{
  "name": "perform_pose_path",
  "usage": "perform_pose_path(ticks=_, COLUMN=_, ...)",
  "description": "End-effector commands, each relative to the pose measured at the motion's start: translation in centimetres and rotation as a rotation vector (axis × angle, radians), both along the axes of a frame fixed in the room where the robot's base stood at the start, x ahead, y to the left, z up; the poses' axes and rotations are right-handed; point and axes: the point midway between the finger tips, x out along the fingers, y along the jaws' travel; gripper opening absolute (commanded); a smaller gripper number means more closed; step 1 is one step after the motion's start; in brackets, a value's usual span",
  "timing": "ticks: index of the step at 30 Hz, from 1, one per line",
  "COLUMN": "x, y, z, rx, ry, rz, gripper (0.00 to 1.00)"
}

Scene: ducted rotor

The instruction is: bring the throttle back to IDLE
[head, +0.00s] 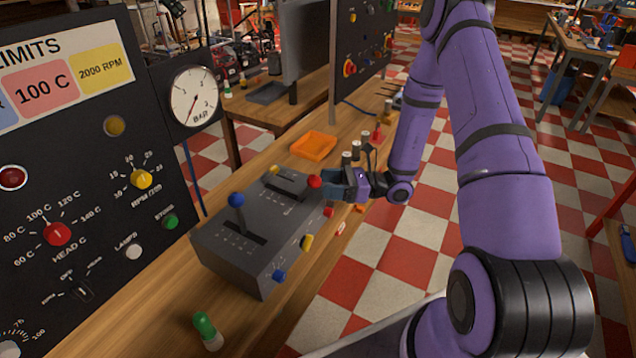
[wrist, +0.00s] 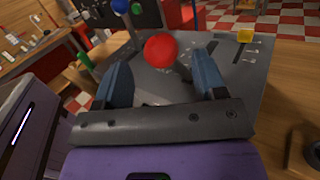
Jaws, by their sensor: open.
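One lever has a red ball knob (head: 314,181), the other a blue ball knob (head: 236,199). I cannot read the slot labels, so which lever is the throttle is unclear. My gripper (head: 328,181) is at the red knob from the right side. In the wrist view my gripper (wrist: 161,70) is open, with the red knob (wrist: 161,50) between and slightly beyond its two blue fingers. No clear contact shows. The blue knob (wrist: 120,6) is farther off.
Yellow (head: 307,242) and blue (head: 279,275) knobs stick out of the console's near side. An orange tray (head: 313,145) lies behind it, with dark upright cylinders nearby. A green-and-white piece (head: 207,330) stands on the front bench. A dark gauge panel (head: 95,200) rises at left.

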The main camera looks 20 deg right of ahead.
Motion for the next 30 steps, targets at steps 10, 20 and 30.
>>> perform_pose_path(ticks=10, x=-2.0, y=-5.6, z=-0.7, rx=-0.001, ry=0.002, rz=-0.003, gripper=0.65)
perform_pose_path(ticks=20, x=-2.5, y=-6.8, z=-0.8, rx=-0.001, ry=0.001, rz=0.0, gripper=0.65)
perform_pose_path(ticks=30, x=-2.5, y=-6.7, z=-0.8, rx=-0.001, ry=0.001, rz=0.0, gripper=0.65)
